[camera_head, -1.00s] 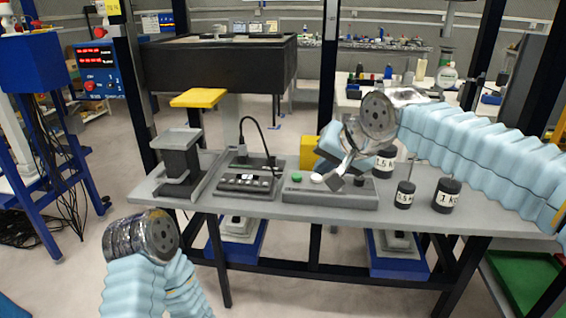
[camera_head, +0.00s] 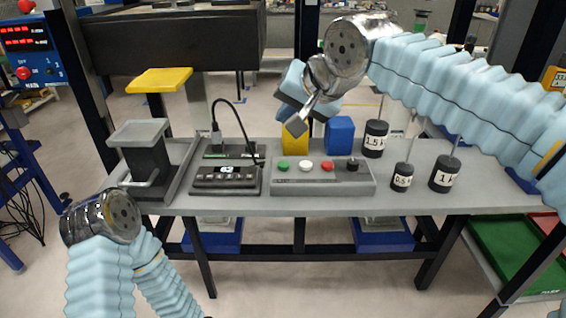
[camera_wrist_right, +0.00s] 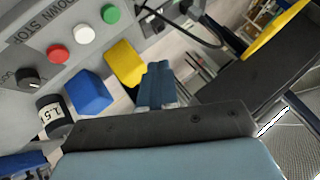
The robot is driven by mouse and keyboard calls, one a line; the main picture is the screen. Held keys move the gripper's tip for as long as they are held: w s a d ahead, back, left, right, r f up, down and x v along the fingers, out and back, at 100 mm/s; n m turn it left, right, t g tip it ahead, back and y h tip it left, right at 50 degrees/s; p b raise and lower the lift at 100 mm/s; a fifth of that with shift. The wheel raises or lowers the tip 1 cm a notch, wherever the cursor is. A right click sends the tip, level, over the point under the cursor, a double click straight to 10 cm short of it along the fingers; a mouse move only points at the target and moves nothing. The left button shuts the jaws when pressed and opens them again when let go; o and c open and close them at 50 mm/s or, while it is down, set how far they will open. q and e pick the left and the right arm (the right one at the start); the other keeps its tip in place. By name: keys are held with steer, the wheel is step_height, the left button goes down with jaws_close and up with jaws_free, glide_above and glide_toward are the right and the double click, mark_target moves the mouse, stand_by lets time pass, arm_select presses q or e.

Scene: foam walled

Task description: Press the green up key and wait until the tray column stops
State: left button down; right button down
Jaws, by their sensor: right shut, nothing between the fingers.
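The green key (camera_head: 284,165) is the leftmost round button on the grey control box (camera_head: 322,188), which stands on the bench. It also shows at the top of the right wrist view (camera_wrist_right: 110,14). My right gripper (camera_head: 297,127) is shut and empty, tilted down above the box's back edge, apart from the green key. Its closed fingers (camera_wrist_right: 158,85) show in the right wrist view. The tray column (camera_head: 146,158) stands at the bench's left, with a flat grey tray (camera_head: 138,132) on top. My left arm's end shows at lower left, but its gripper fingers are hidden.
A white key (camera_head: 306,166), red key (camera_head: 327,166) and black knob (camera_head: 352,164) share the box. Yellow (camera_head: 296,140) and blue (camera_head: 339,134) blocks stand behind it. Labelled black weights (camera_head: 375,140) stand right. A device with a display (camera_head: 226,180) sits left.

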steer(key=b, duration=0.4)
glide_above(287, 166)
step_height(287, 166, down, 6)
steer(key=shift+r, duration=0.2)
steer(key=shift+f+b, duration=0.55)
steer(key=shift+f, duration=0.4)
stand_by(0.8)
steer(key=shift+f+b, duration=0.35)
steer(key=shift+f, duration=0.05)
